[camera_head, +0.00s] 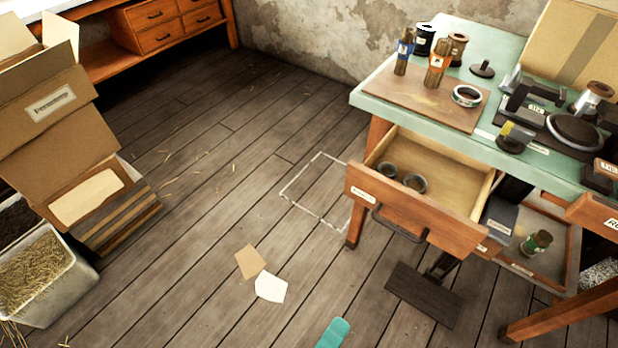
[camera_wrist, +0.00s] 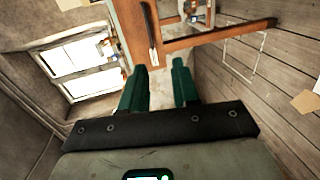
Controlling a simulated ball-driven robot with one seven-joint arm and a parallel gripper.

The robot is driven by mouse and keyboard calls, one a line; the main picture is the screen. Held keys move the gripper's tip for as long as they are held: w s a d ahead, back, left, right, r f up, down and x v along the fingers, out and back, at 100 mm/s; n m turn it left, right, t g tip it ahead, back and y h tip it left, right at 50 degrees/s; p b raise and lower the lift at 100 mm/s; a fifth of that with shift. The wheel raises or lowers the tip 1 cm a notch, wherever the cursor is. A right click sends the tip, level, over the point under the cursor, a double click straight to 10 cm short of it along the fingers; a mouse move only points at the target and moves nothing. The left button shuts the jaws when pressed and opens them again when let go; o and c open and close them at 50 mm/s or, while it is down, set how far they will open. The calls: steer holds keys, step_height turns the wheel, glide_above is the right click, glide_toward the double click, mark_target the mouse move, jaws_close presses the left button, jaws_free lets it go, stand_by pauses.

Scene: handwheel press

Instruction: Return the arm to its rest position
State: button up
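My gripper (camera_wrist: 158,70) shows in the wrist view as two dark green fingers with a clear gap between them. It is open, and nothing is seen between the fingers. Beyond the fingertips is the orange-brown wooden front (camera_wrist: 128,25) of a piece of furniture; the distance to it cannot be judged. The wrist view is tilted, with floor planks on its right and a bright window on its left. In the head view I cannot make out my gripper with certainty.
Cardboard boxes (camera_head: 60,130) and a straw-filled bin (camera_head: 72,285) stand at the left. The floor (camera_head: 215,180) between is mostly clear.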

steer(key=d+f+m+g+y+p, duration=0.1)
steer(key=d+f+m+g+p, duration=0.15)
steer(key=d+g, duration=0.4)
steer(key=d+f+m+g+y+p, duration=0.1)
steer(key=d+f+m+g+p, duration=0.15)
steer(key=d, duration=0.75)
steer(key=s+d+r+m+g+y+p, duration=0.2)
steer(key=s+d+r+m+y+p, duration=0.1)
steer(key=s+d+m+y, duration=0.3)
steer(key=shift+s+d+g+y+p, duration=0.3)
steer(key=shift+d+y+p, duration=0.2)
steer(key=shift+d+p, duration=0.15)
